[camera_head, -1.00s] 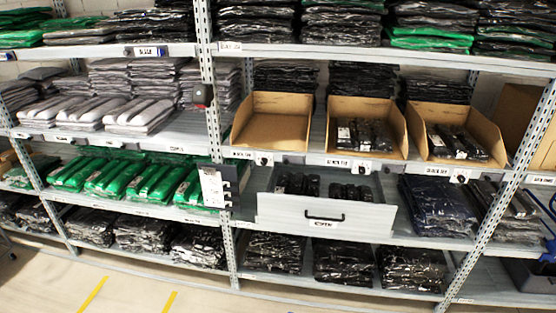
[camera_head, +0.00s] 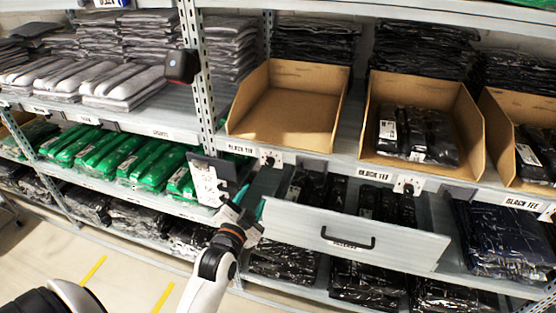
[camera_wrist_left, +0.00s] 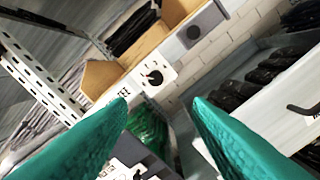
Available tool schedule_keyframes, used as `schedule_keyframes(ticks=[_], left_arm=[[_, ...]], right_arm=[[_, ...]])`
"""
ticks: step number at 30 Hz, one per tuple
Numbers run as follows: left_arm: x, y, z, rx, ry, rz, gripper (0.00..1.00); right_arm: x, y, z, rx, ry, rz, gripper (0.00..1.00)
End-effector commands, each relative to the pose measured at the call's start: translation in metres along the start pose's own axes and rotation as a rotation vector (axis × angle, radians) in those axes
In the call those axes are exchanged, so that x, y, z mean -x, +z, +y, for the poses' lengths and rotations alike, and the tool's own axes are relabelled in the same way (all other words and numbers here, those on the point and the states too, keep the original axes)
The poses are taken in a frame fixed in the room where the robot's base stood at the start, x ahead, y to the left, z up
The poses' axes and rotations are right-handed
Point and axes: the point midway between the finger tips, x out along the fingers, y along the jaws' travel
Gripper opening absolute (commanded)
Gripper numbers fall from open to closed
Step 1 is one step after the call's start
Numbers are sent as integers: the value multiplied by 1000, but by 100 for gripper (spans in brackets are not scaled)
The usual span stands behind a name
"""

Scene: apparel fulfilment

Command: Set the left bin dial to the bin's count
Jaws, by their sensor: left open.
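The left bin (camera_head: 285,110) is an open cardboard bin and looks empty. Its dial (camera_head: 269,158), a dark knob on a white plate, sits on the shelf edge below it. In the left wrist view the dial (camera_wrist_left: 154,72) shows ahead of the fingers, with small marks around it that I cannot read. My left gripper (camera_head: 251,199) has teal fingers and is open and empty, below the dial and apart from it. The left gripper's fingers (camera_wrist_left: 160,105) spread wide in the wrist view. My right gripper is not in view.
An open drawer (camera_head: 350,235) with black packs juts out right of my left gripper. A hanging card (camera_head: 208,184) and a metal post (camera_head: 198,85) stand close on its left. The middle bin (camera_head: 425,130) holds black packs and has its own dial (camera_head: 407,187).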

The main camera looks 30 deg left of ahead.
Motion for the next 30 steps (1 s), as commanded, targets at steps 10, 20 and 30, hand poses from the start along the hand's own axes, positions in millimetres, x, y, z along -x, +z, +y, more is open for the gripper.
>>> schedule_keyframes(ticks=[10, 20, 30], left_arm=[[-45, 5, 6, -4, 11, -9, 46], [-104, 4, 6, -4, 9, -7, 46], [-119, 4, 5, -3, 8, -7, 46]], right_arm=[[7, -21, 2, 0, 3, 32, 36], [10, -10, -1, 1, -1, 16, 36], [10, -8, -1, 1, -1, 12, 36]])
